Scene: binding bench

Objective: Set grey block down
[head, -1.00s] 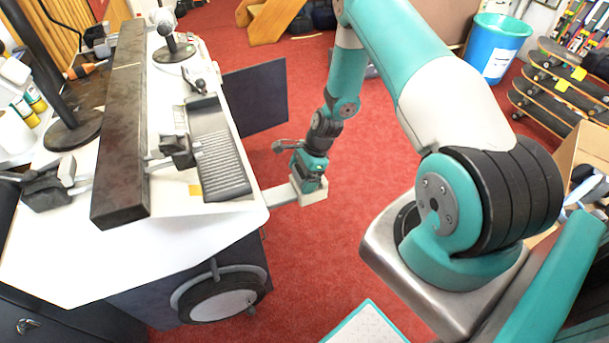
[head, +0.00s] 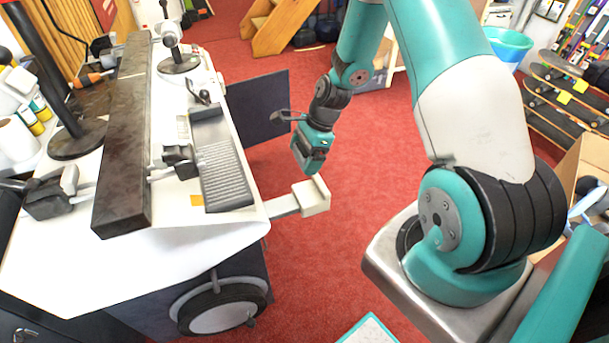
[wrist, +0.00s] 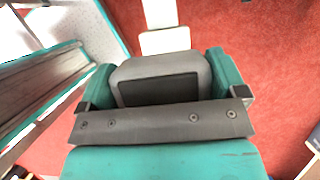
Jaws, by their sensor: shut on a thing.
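My gripper (wrist: 160,88) is shut on the grey block (wrist: 163,66), which sits between its two teal fingers in the wrist view. In the head view my gripper (head: 314,160) hangs over the red floor, to the right of the bench. In the wrist view the pad (wrist: 165,41) lies past the block.
The white bench (head: 110,262) is on the left, with a long dark bar (head: 126,150) and a grey ribbed tray (head: 228,177) on it. A dark panel (head: 257,103) stands at its right side. Skateboards (head: 556,100) stand at the right.

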